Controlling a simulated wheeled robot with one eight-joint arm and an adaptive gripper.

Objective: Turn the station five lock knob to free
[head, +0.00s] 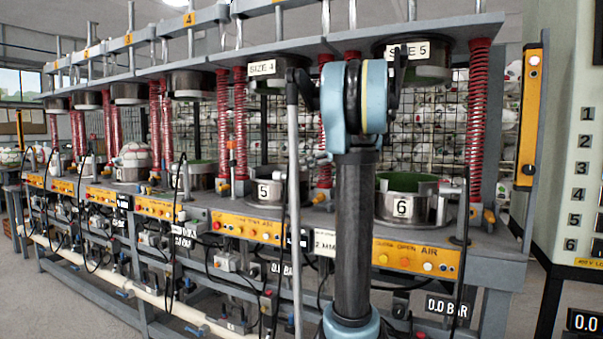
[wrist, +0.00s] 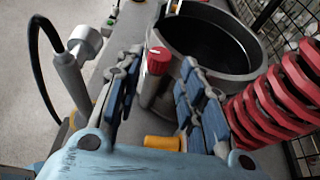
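In the wrist view, a red knob (wrist: 158,61) with a pale pointer mark stands on a grey post beside a dark round pot (wrist: 242,73). My gripper (wrist: 162,68) is open. Its two blue-padded fingers lie to the left and right of the knob, with gaps visible on both sides. I cannot tell how deep the knob sits between the fingertips. In the head view, the station pot labelled 5 (head: 264,191) stands left of my arm. My arm partly covers that area, and I cannot make out the knob there.
A red coil spring (wrist: 285,100) stands close to the right of the fingers. A pale cylinder (wrist: 84,42) with a black hose stands to the left. A yellow fitting (wrist: 162,143) lies below the knob. The pot labelled 6 (head: 402,207) is right of my arm.

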